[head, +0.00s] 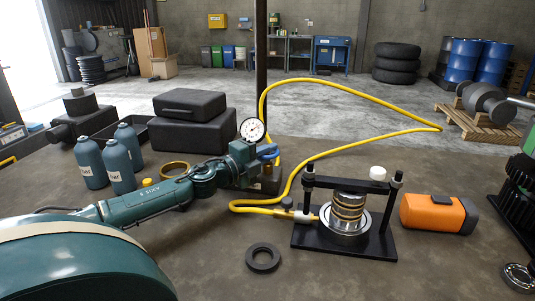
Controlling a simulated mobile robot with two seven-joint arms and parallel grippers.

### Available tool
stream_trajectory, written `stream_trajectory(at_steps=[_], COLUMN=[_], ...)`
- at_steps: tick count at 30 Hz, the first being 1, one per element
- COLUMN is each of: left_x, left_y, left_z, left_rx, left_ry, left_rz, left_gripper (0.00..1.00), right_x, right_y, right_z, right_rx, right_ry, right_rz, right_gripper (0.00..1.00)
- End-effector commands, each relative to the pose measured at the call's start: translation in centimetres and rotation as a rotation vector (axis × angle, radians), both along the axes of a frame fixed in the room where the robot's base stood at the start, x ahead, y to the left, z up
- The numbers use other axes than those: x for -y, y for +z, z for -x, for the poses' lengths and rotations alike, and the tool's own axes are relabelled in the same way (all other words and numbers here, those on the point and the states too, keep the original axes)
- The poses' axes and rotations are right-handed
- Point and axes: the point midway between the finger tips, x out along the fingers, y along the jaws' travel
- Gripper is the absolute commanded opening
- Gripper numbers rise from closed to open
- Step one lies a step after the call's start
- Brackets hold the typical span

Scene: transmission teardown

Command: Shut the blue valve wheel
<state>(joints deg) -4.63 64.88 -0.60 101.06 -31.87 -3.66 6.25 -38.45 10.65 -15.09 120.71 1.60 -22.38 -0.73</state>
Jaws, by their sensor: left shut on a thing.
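The blue valve wheel (268,151) is near the middle of the head view, just below and right of a round white dial gauge (252,130). It is partly hidden by my left gripper (258,156), which reaches in from the left and is shut on the wheel. A dark block (268,182) stands under the wheel. My wrist hides much of the gauge's lower fitting, and I cannot tell the wheel's turn angle. My right gripper is not in view.
A yellow hose (350,84) loops to a black press frame (345,243) holding a ringed metal stack. An orange device (437,213) is at right. Teal bottles (119,172) and black cases (193,131) stand left, behind my arm. A black ring (263,248) lies in front.

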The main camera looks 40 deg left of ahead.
Motion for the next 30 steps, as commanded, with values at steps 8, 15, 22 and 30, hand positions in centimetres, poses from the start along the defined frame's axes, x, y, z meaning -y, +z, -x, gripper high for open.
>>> stream_trajectory(at_steps=[8,15,22,30], left_x=[0.0,0.0,-0.2,-0.6], left_y=[0.0,-0.1,-0.3,-0.2], left_z=[0.0,0.3,2.2,5.5], left_rx=[0.000,-0.001,-0.004,-0.005], left_ry=[0.001,0.001,0.000,0.002], left_rz=[0.000,0.001,0.003,0.002], left_gripper=[0.21,0.21,0.21,0.21], right_x=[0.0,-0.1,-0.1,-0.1], right_y=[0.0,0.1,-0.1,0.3], right_z=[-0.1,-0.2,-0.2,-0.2], right_rx=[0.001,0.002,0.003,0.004], right_ry=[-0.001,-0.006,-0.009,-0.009], right_rz=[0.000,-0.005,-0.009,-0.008], right_gripper=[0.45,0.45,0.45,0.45])
